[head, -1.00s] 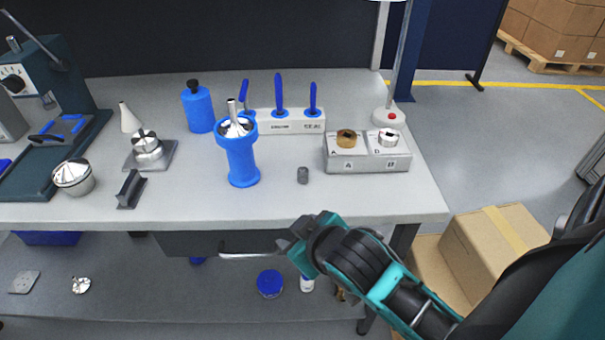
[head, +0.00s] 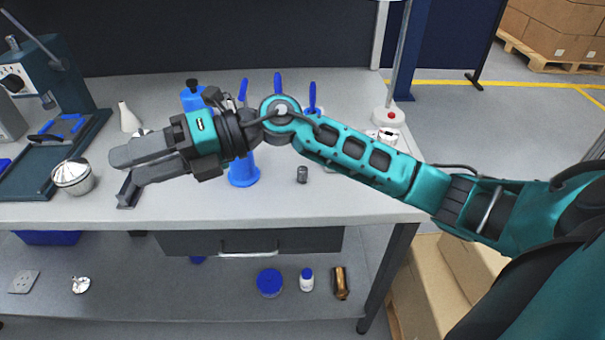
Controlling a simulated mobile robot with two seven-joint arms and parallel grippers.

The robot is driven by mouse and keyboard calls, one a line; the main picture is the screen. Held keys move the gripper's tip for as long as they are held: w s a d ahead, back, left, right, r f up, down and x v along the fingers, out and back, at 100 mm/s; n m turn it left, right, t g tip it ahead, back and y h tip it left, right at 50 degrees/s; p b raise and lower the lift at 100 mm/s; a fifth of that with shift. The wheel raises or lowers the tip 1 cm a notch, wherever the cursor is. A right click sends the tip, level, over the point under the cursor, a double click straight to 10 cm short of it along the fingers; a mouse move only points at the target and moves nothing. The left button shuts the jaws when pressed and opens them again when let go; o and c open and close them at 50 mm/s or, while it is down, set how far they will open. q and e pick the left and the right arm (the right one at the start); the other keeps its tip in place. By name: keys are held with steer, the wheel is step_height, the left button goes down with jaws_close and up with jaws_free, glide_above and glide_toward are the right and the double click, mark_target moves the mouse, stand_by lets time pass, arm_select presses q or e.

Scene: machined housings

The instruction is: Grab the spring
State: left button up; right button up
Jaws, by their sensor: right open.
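A small dark grey cylinder (head: 302,174), which looks like the spring, stands on the bench to the right of the blue cylindrical stand; its coils are too small to make out. My right gripper (head: 124,168) is over the left part of the bench, well to the left of the small cylinder. Its fingers point left, are apart and hold nothing that I can see. My right forearm crosses the picture behind the small cylinder and does not cover it. My left gripper is not in view.
The blue stand (head: 243,174) is partly behind my right wrist. My arm hides most of the A/B block. The front strip of bench (head: 320,208) is clear.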

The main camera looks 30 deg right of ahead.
steer(key=w+d+f+n+g+h, duration=0.2)
steer(key=d+f+n+h, duration=0.1)
steer(key=d+f+h, duration=0.25)
steer(key=m+g+h, duration=0.2)
steer(key=h, duration=0.9)
glide_above(303, 170)
steer(key=f, duration=0.6)
steer(key=shift+s+a+f, duration=0.1)
steer(key=shift+s+f, duration=0.05)
steer(key=shift+s, duration=0.15)
steer(key=shift+s+a+f, duration=0.1)
steer(key=shift+f, duration=1.45)
steer(key=shift+a+f, duration=0.1)
steer(key=shift+f, duration=1.45)
jaws_close()
